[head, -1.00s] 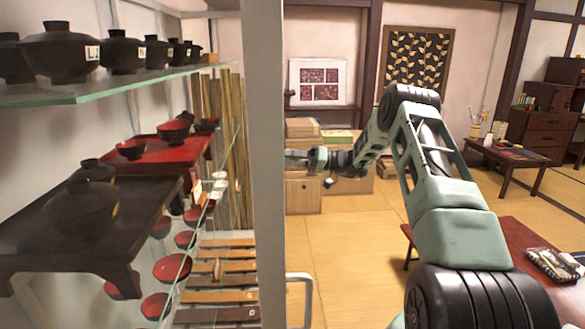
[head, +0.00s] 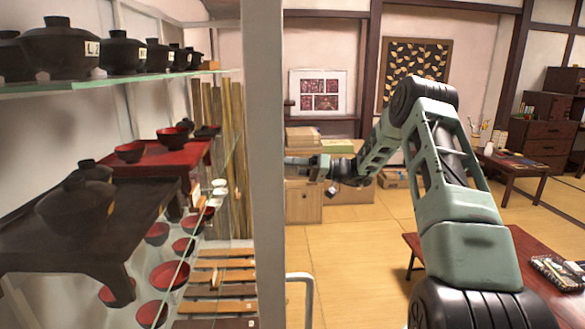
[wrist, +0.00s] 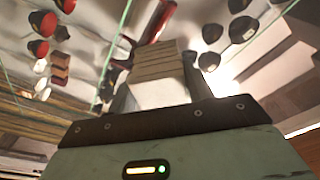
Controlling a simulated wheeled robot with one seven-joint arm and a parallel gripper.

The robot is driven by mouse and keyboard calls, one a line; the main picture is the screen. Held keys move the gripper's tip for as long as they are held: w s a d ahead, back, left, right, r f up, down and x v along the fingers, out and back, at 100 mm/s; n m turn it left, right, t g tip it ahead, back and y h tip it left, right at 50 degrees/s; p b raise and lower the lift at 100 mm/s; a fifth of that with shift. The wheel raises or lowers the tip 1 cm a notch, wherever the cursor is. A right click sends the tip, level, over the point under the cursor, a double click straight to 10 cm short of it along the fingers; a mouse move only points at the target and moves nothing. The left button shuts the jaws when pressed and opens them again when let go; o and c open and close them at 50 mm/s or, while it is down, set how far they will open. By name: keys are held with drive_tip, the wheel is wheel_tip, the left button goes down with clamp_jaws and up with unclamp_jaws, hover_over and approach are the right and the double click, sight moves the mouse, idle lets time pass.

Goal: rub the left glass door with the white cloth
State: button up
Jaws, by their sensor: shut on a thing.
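My gripper (wrist: 157,70) is shut on a pale folded block, which I take to be the white cloth (wrist: 160,95), between its two dark fingers in the wrist view. In the head view the end of my arm reaches left to the grey cabinet post (head: 263,170), which hides the fingertips and the cloth. Glass with thin green edges shows left of the post, with shelves of bowls behind it. I cannot clearly make out the left glass door's pane, or whether the cloth touches it.
Black lidded bowls (head: 60,50) stand on the upper glass shelf (head: 110,83). A red stand (head: 150,162) and a dark stand (head: 60,235) hold more bowls below. A low red table (head: 535,255) is at right. Tatami floor (head: 360,260) is open in the middle.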

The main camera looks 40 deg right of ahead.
drive_tip(key=shift+a, duration=0.1)
drive_tip(key=b+v, duration=0.2)
drive_tip(key=v, duration=0.4)
drive_tip(key=shift+w+r+b, duration=0.2)
drive_tip(key=shift+r+b, duration=0.15)
drive_tip(key=shift+b, duration=0.05)
drive_tip(key=shift+d, duration=0.25)
drive_tip(key=b+v, duration=0.1)
drive_tip(key=v, duration=0.1)
drive_tip(key=shift+s+d+r+b, duration=0.1)
drive_tip(key=shift+s+d+b, duration=0.15)
drive_tip(key=shift+d+b, duration=0.1)
